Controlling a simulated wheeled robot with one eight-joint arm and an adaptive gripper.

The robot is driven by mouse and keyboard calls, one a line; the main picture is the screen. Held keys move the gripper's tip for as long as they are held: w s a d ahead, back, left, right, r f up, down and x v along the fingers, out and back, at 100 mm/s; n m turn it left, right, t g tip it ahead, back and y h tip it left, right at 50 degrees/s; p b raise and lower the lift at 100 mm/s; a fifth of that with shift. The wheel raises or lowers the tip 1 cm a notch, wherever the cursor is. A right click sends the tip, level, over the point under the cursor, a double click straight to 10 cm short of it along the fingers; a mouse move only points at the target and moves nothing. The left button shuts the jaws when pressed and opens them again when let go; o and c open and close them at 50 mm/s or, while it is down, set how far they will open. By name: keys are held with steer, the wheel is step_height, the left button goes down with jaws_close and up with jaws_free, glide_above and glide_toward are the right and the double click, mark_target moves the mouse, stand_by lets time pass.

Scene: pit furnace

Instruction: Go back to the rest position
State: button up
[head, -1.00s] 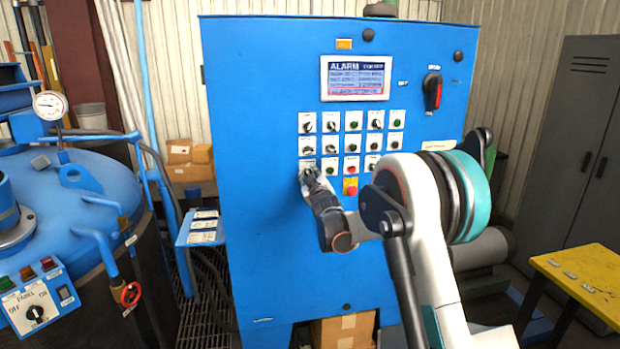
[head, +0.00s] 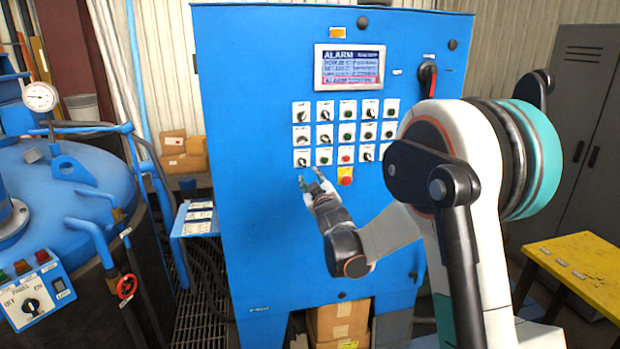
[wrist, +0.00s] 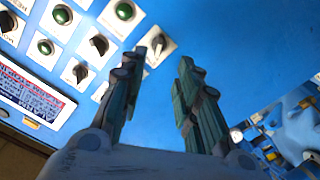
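My gripper (head: 310,182) is in front of the blue control cabinet (head: 250,230), just below and left of the lower row of switches. In the wrist view my gripper (wrist: 160,75) has its two fingers apart with nothing between them. The cabinet face and several knobs and green buttons (wrist: 124,10) show beyond the fingers. My gripper looks clear of the knobs, though the exact gap to the panel is hard to tell.
The cabinet carries an alarm screen (head: 350,67), a red emergency button (head: 345,176) and a red-black rotary switch (head: 428,78). A blue furnace vessel (head: 75,180) stands left, a yellow table (head: 585,270) right. Grey lockers (head: 585,100) stand behind the table.

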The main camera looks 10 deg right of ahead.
steer(key=shift+s, duration=0.1)
steer(key=s+d+r+m+g+h+b, duration=0.1)
steer(key=s+r+m+g+b, duration=0.15)
steer(key=s, duration=0.75)
steer(key=s+f+m+g+b, duration=0.1)
steer(key=s+f, duration=0.4)
steer(key=s, duration=0.8)
steer(key=s+f+m+g+b, duration=0.1)
steer(key=s+f+g, duration=0.3)
steer(key=s, duration=0.8)
steer(key=s+a+f+m+g+y+b, duration=0.1)
steer(key=s+f+g+b, duration=0.2)
steer(key=s, duration=1)
step_height(320, 180, down, 3)
steer(key=shift+s+f+m+b, duration=0.2)
steer(key=shift+s+m+b, duration=0.15)
steer(key=shift+a+g, duration=0.15)
steer(key=shift+g, duration=0.1)
